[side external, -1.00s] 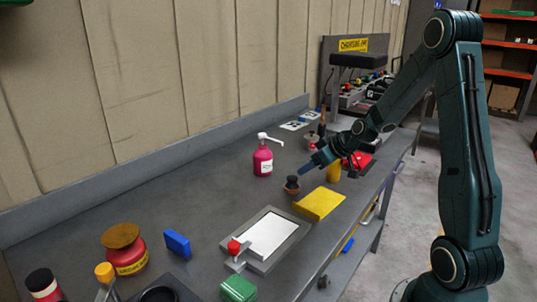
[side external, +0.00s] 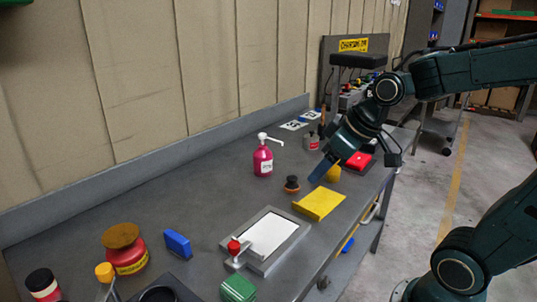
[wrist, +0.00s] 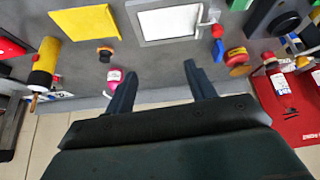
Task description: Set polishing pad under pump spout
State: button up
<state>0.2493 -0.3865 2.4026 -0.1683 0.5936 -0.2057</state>
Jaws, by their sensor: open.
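The polishing pad (side external: 292,184), a small round piece with a black top and orange underside, sits on the bench; it also shows in the wrist view (wrist: 105,51). The pink pump bottle (side external: 263,161) with a white spout stands upright behind and left of the pad, its spout pointing right. The bottle also shows in the wrist view (wrist: 114,76), partly beside a finger. The pad stands apart from the bottle, in front of it. My gripper (side external: 318,173) is tilted down just right of the pad, above the bench. In the wrist view my gripper (wrist: 160,82) is open and empty.
A yellow cloth or board (side external: 320,203) lies in front of the pad. A framed white panel (side external: 268,234) with a red-knobbed clamp lies nearer. A blue block (side external: 177,244) and a red jar (side external: 127,252) stand at left. The bench between bottle and blue block is clear.

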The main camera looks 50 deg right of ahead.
jog(key=s+a+r+m, duration=0.1)
jog(key=s+a, duration=0.2)
jog(key=s, duration=0.7)
jog(key=shift+s+a+r+g, duration=0.15)
jog(key=shift+s+g, duration=0.1)
jog(key=shift+g, duration=0.05)
jog(key=o, duration=0.4)
jog(key=w+d+r+m+g, duration=0.15)
jog(key=w+d+m, duration=0.35)
jog(key=w, duration=0.5)
jog(key=w+d+r+m+g, duration=0.1)
jog(key=w+d+r+m, duration=0.15)
jog(key=w+m, duration=0.55)
jog(key=shift+w+d+f+m+g+y, duration=0.35)
jog(key=shift+w+d+f+m, duration=1.5)
jog(key=shift+d, duration=1.15)
jog(key=shift+w+d+f+m+g+y, duration=0.1)
jog(key=shift+w+d+f+m+g, duration=0.3)
jog(key=shift+w+d+f+m, duration=1.6)
jog(key=shift+w+d+f+m+g+y, duration=0.35)
jog(key=shift+w+d+f+m, duration=0.6)
jog(key=shift+w+d+f, duration=2.25)
jog(key=shift+s+d+r, duration=0.25)
jog(key=shift+s+d, duration=0.1)
jog(key=shift+s, duration=0.15)
jog(key=shift+s+d+r, duration=0.2)
jog(key=shift+s+d, duration=0.15)
jog(key=shift+s, duration=0.15)
